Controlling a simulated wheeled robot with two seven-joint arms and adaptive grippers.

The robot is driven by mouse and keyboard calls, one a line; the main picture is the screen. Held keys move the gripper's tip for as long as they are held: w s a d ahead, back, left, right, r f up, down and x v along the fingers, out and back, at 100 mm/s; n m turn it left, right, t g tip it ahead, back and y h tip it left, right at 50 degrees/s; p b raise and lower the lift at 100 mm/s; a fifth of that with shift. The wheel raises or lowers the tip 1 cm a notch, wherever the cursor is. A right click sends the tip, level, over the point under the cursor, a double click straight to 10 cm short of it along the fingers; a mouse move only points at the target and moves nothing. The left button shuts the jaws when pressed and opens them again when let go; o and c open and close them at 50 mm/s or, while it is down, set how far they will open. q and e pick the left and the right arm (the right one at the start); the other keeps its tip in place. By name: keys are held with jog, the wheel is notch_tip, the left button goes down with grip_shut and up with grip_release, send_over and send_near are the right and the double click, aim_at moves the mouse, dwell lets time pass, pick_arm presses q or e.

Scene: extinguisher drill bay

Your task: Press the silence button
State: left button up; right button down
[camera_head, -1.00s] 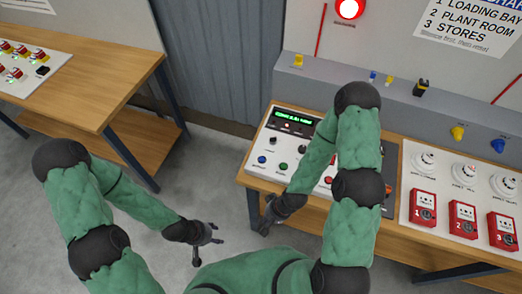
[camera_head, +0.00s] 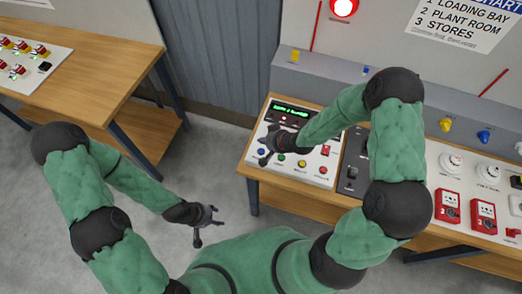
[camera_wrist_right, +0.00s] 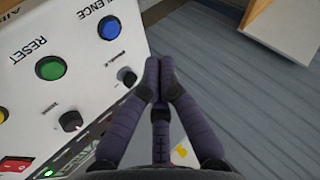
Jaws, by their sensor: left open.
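The blue silence button (camera_head: 262,152) is on the white control panel (camera_head: 312,175), at its front left corner. In the right wrist view the blue button (camera_wrist_right: 110,28) shows beside the lettering "LENCE", at upper left of my fingers. My right gripper (camera_head: 266,150) is over the left part of the panel, close to the blue button. In the wrist view its fingers (camera_wrist_right: 158,66) are drawn together with nothing between them, apart from the button in the picture. My left gripper (camera_head: 208,224) is open and empty above the floor, left of the panel table.
The green reset button (camera_wrist_right: 50,68), a yellow button (camera_head: 301,163) and a red button (camera_head: 323,170) sit in a row with the blue one. Black knobs (camera_wrist_right: 71,121) are near. A second wooden table (camera_head: 100,65) stands at left.

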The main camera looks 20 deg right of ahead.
aim_at(263, 152)
jog(key=shift+w+d+r+t, duration=0.1)
jog(key=shift+w+r+t, duration=0.2)
jog(key=shift+w+r, duration=0.4)
notch_tip(263, 152, down, 9)
jog(key=b, duration=0.7)
jog(key=shift+r, duration=0.15)
dwell(1.1)
jog(key=shift+f+b, duration=0.45)
jog(key=shift+s+f+b, duration=0.1)
jog(key=shift+f+b, duration=0.25)
jog(key=shift+f, duration=0.05)
dwell(0.6)
jog(key=shift+r, duration=0.1)
jog(key=shift+r+p, duration=0.75)
jog(key=shift+r, duration=0.05)
